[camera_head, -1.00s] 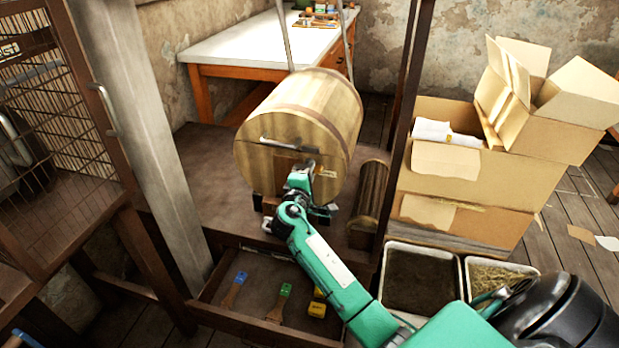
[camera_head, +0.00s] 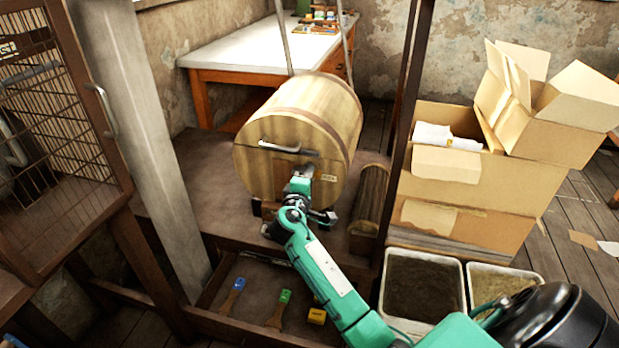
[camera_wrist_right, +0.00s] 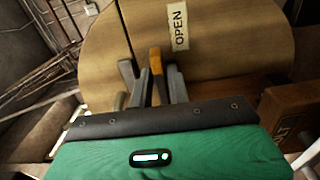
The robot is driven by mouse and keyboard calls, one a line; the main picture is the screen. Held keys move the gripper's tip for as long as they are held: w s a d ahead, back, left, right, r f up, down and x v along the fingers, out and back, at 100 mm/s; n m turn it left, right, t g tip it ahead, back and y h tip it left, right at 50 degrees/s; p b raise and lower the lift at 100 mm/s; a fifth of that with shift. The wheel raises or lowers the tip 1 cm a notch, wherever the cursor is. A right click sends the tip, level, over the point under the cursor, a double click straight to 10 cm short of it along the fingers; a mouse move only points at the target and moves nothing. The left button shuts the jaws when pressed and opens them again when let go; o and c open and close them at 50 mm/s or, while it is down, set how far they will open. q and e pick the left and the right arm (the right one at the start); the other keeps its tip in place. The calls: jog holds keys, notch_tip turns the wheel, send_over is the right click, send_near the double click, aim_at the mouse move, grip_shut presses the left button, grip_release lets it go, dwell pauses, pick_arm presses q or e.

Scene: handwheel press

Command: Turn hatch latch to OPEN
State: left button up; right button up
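A wooden barrel (camera_head: 292,125) lies on its side on the bench, its round front facing me. In the head view this gripper (camera_head: 302,185) is at the lower front of the barrel and the arm hides the latch. The latch tip points up, just left of the label. My left gripper is out of view.
A metal handle (camera_head: 280,147) crosses the upper barrel front. An open drawer (camera_head: 255,305) below holds brushes and a yellow block. A wooden log-like piece (camera_head: 370,197) and cardboard boxes (camera_head: 480,180) stand at right. A grey post (camera_head: 150,140) stands at left.

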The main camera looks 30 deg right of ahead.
jog(key=shift+o, duration=1.1)
